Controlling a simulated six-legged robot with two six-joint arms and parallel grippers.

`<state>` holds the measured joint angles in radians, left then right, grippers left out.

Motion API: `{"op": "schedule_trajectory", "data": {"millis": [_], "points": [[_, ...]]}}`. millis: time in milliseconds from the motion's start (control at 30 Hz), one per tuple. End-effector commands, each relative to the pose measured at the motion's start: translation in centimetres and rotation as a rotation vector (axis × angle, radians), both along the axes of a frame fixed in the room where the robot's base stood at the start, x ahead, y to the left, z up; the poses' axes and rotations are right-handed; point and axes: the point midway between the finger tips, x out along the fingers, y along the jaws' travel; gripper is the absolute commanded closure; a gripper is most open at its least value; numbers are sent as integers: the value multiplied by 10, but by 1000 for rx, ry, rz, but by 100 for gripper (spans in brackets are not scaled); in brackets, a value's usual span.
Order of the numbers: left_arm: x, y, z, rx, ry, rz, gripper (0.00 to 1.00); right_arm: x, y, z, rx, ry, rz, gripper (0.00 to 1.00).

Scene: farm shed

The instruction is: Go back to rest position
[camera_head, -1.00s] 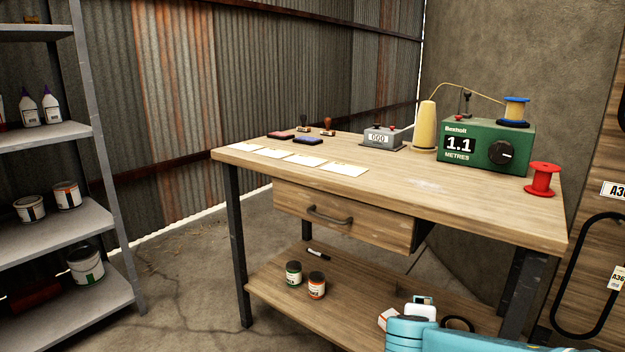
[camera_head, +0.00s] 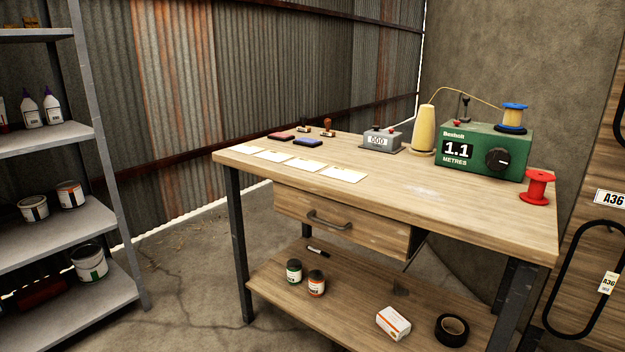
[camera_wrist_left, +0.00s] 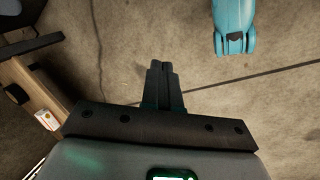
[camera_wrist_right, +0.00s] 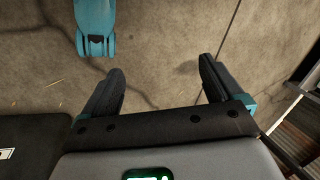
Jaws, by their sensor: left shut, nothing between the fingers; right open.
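Neither gripper shows in the head view. In the left wrist view, my left gripper (camera_wrist_left: 163,75) has its two fingers together with nothing between them, above the concrete floor. In the right wrist view, my right gripper (camera_wrist_right: 162,78) has its fingers wide apart and empty, also above bare floor. The workbench (camera_head: 440,205) stands ahead in the head view, apart from both grippers. A part of its wooden lower shelf appears at the left of the left wrist view (camera_wrist_left: 38,95).
On the bench are a green metre device (camera_head: 480,165), a red spool (camera_head: 537,187), a grey counter (camera_head: 380,140) and several white cards (camera_head: 343,174). A white box (camera_head: 393,322) and black tape roll (camera_head: 452,330) lie on its lower shelf. A metal rack (camera_head: 50,235) stands left; floor between is clear.

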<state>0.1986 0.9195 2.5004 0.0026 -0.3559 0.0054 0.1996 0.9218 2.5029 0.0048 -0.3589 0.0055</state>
Motion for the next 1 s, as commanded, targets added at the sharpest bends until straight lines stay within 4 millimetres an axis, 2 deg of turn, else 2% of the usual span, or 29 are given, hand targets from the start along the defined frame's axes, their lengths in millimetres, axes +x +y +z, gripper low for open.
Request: {"op": "schedule_trajectory", "data": {"millis": [33,167,500,600,700,800,1000], "points": [[-1,-1,29,0,2,-3,100,-1,1,29,0,1,3,7],[-3,-2,74,-2,5,-10,100,-2,2,74,2,3,11,7],[-9,-8,220,-6,15,-33,100,-8,8,220,7,12,34,7],[-10,-9,251,-7,17,-38,100,-9,10,252,7,14,40,7],[-11,-10,272,-8,19,-42,100,-10,10,272,8,16,44,7],[-12,-10,281,-8,20,-45,100,-11,11,281,9,17,46,7],[-12,-11,280,-9,21,-45,100,-11,11,280,9,18,47,7]]}}
